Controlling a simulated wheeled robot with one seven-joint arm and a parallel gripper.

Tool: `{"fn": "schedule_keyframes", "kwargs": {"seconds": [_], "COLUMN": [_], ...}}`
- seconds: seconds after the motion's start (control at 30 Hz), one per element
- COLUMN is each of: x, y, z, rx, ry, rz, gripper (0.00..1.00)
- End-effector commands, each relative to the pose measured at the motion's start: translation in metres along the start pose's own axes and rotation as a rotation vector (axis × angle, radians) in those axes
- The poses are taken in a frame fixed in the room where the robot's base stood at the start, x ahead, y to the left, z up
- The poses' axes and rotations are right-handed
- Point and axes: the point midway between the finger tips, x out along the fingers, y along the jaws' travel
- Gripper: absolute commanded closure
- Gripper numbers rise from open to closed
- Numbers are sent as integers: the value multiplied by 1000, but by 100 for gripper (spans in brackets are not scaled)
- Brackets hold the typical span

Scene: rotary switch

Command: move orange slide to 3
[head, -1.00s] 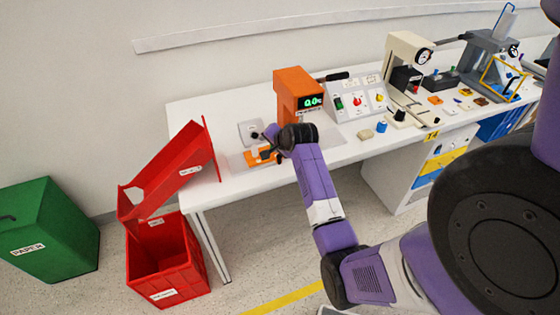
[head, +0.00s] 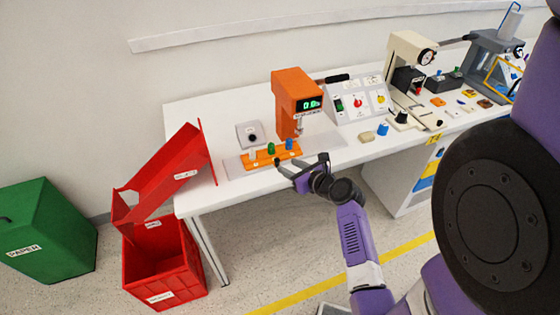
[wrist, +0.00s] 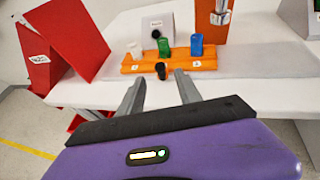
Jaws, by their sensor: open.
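The orange slide (head: 262,160) lies on a pale plate at the foot of the orange press (head: 297,90). It carries a white, a green (head: 271,148) and a blue (head: 289,144) piece in a row. In the wrist view the slide (wrist: 171,64) runs across ahead of my gripper, with small white labels too small to read. A short black knob (wrist: 161,70) stands out at its front middle. My gripper (wrist: 159,80) is open and empty, its fingertips either side of the knob but short of it. In the head view my gripper (head: 302,163) is at the table's front edge, right of the slide's middle.
A grey box with a black knob (head: 250,136) stands behind the slide. A control panel (head: 359,97) is right of the press. A red chute (head: 165,172) and red crate (head: 160,285) are at the left.

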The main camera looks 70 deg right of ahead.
Motion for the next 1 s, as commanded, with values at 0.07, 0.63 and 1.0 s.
{"fn": "schedule_keyframes", "kwargs": {"seconds": [0.07, 0.63, 1.0], "x": [12, 66, 66], "y": [0, -1, 0], "z": [1, 0, 0], "rx": [-2, -6, -7], "ry": [0, 2, 2], "rz": [1, -2, -1], "gripper": [59, 59, 98]}}
